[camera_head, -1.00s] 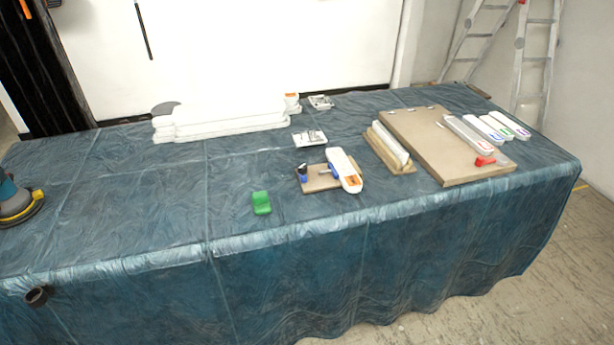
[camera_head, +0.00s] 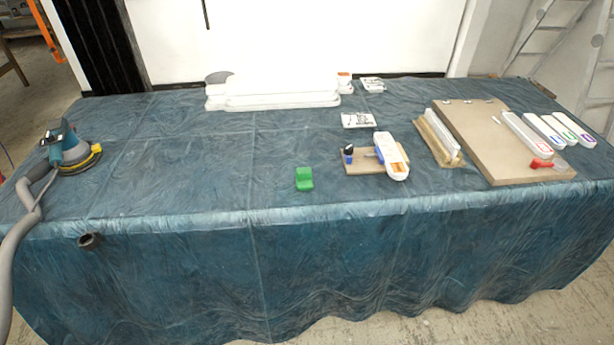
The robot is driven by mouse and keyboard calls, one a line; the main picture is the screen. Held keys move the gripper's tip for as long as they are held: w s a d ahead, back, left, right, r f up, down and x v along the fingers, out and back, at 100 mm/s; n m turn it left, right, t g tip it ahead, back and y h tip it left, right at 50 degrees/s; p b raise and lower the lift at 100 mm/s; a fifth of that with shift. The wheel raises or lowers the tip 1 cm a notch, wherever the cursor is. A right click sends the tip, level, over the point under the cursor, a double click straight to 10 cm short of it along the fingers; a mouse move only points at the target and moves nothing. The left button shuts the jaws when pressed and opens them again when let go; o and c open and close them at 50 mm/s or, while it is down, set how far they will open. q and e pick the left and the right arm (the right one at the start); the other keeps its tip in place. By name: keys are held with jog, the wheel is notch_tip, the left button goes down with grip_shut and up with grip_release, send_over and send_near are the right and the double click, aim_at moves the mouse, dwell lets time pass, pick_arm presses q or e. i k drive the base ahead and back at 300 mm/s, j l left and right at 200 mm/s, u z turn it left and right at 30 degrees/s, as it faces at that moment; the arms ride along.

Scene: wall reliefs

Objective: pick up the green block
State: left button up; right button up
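The green block (camera_head: 304,179) lies on the blue cloth-covered table (camera_head: 190,160), near its front edge and about the middle of the picture. Nothing touches it or covers it. Neither of my grippers shows in the head view.
Right of the block is a small board (camera_head: 365,161) with a white-and-orange tool (camera_head: 391,157). Further right lie a large tan board (camera_head: 490,150) and several white tools. A sander (camera_head: 70,150) with a grey hose (camera_head: 18,235) is at the left. White slabs (camera_head: 272,91) lie behind. Cloth around the block is clear.

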aim_at(303, 177)
jog(key=i+l, duration=0.25)
jog(key=l, duration=0.15)
jog(key=i+l+u, duration=0.15)
jog(key=l+u, duration=0.15)
jog(key=i+l+u, duration=0.1)
jog(key=l+u, duration=0.5)
jog(key=i, duration=0.05)
